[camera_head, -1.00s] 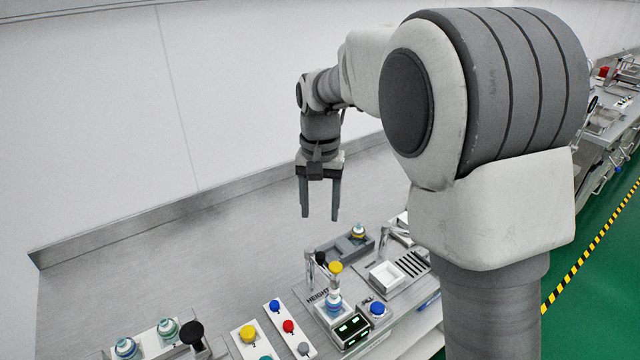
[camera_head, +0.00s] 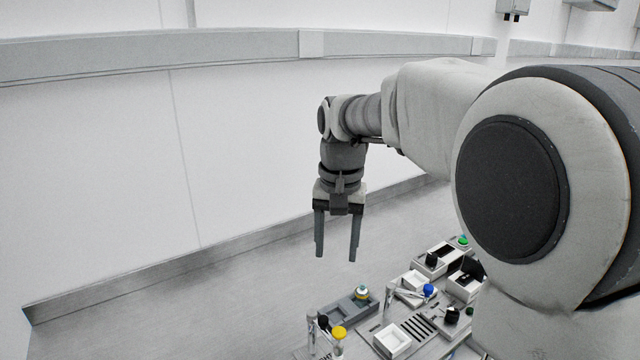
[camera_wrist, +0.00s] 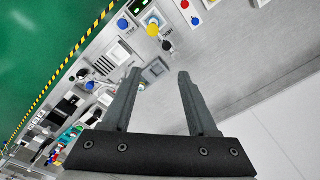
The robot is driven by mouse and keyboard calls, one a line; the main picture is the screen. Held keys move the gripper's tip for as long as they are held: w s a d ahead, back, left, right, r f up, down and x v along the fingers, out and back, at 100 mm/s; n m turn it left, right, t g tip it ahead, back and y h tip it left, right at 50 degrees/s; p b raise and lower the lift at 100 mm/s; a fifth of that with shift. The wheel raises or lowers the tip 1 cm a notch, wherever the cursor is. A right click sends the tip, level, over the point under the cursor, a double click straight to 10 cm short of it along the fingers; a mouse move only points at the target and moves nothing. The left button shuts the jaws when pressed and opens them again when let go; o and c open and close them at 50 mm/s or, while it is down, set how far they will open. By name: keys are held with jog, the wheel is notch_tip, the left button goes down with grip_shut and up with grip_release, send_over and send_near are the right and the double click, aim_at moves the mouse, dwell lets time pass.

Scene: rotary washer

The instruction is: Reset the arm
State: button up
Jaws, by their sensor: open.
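My gripper (camera_head: 336,250) hangs pointing down above the grey bench top in the head view, clear of the devices. Its two fingers are apart with nothing between them. The wrist view also shows my gripper (camera_wrist: 155,82), open and empty, with the bench and its devices beyond the fingertips.
The bench top (camera_head: 230,290) is bare to the left. A grey tray (camera_head: 345,310) with a small round item, a yellow knob (camera_head: 339,332) and a white basin (camera_head: 392,342) stand at the front. A wall rises behind. A green floor (camera_wrist: 50,40) with a yellow-black stripe shows in the wrist view.

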jog(key=s+d+t, duration=0.1)
jog(key=s+d, duration=0.2)
jog(key=s, duration=0.4)
jog(key=s+d+n+t, duration=0.1)
jog(key=s+d+t, duration=0.1)
jog(key=s+d, duration=0.2)
jog(key=s+d+n+t, duration=0.1)
jog(key=s+d, duration=0.3)
jog(key=s, duration=0.6)
jog(key=shift+s+t, duration=0.4)
jog(key=shift+t, duration=0.1)
